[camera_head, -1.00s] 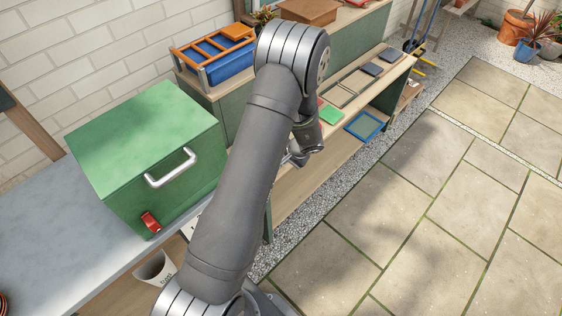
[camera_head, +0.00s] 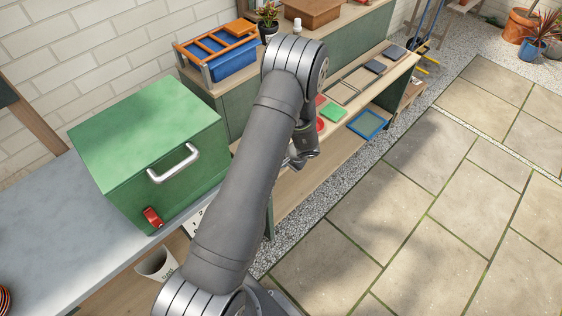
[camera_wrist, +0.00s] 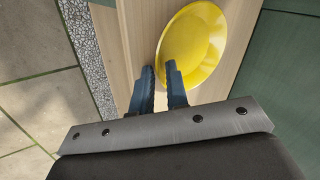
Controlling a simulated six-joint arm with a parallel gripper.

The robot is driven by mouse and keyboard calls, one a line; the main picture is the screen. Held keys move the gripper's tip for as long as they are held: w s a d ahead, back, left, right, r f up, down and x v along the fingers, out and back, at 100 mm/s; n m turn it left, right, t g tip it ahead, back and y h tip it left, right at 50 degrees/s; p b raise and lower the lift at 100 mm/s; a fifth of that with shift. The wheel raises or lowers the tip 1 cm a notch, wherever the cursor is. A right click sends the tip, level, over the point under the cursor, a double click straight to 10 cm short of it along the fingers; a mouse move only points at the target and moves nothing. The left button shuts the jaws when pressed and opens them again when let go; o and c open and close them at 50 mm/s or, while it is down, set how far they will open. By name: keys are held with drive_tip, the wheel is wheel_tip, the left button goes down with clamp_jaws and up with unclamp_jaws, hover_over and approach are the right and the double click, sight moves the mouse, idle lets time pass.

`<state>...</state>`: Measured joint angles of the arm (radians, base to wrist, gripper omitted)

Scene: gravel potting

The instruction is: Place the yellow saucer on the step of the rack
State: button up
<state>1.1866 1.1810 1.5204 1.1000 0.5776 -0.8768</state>
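The yellow saucer (camera_wrist: 204,42) lies over a pale wooden surface (camera_wrist: 136,28) in the wrist view. My gripper (camera_wrist: 160,72) is at its near left rim. One blue finger is over the saucer's edge and the other is just outside it. A narrow gap shows between the fingers, and I see no firm contact on the rim. In the head view my gripper (camera_head: 303,154) is partly hidden behind my arm, low at the shelf bench, and the saucer is hidden. I cannot make out for certain which structure is the rack with the step.
A green box (camera_head: 150,130) with a handle stands on the grey counter (camera_head: 60,240). An orange frame (camera_head: 222,42) sits over a blue tub (camera_head: 235,65). A blue-framed sieve (camera_head: 367,124), a green piece (camera_head: 333,111) and dark frames lie on the shelf bench. The paving at right is clear.

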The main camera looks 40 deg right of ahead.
drive_tip(key=v, duration=1.2)
idle(0.4)
drive_tip(key=x, duration=1.1)
drive_tip(key=shift+w+a+f, duration=0.1)
drive_tip(key=shift+w+f, duration=0.1)
drive_tip(key=shift+f, duration=0.1)
drive_tip(key=shift+w, duration=0.1)
drive_tip(key=shift+r, duration=1.1)
